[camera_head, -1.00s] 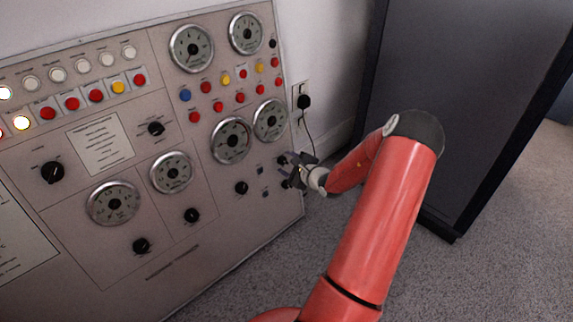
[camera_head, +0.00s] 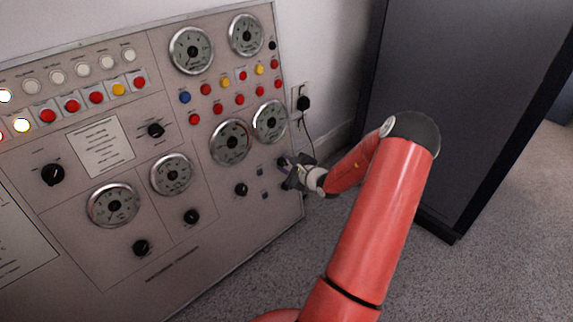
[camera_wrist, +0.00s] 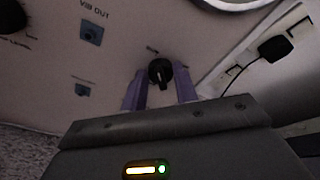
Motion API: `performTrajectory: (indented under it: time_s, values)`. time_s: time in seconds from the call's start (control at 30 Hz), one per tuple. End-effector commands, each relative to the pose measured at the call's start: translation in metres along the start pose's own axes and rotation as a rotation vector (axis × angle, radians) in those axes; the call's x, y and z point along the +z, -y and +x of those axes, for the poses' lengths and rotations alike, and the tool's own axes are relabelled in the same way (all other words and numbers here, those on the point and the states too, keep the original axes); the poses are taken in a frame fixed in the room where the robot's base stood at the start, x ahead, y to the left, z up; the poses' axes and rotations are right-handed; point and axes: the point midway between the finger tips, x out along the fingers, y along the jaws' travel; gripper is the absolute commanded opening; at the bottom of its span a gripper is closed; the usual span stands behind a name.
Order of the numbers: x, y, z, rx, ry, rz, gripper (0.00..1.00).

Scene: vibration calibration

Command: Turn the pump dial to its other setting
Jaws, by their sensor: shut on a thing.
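The pump dial (camera_wrist: 160,71) is a small black round knob with a raised grip, near the right edge of the grey control panel (camera_head: 215,262). In the wrist view it sits between the two purple fingers of my gripper (camera_wrist: 160,92), which are shut on it from both sides. The small label above it is too blurred to read. In the head view my gripper (camera_head: 287,167) is at the panel's lower right, below the gauges, and largely hides the dial.
Two small blue sockets (camera_wrist: 90,32) and another black knob (camera_head: 241,188) lie left of the dial. A wall outlet with a black plug (camera_head: 303,103) and hanging cord is close on the right. A dark cabinet (camera_head: 450,90) stands further right. Carpet is clear below.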

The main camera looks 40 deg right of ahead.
Motion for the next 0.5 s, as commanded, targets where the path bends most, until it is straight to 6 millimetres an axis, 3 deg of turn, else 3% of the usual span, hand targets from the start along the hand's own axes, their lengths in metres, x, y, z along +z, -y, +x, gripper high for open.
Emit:
performTrajectory:
  time_s: [0.5]
  values:
    - [0.0018,0.0055,-0.0008,0.045,0.000,0.388,0.07]
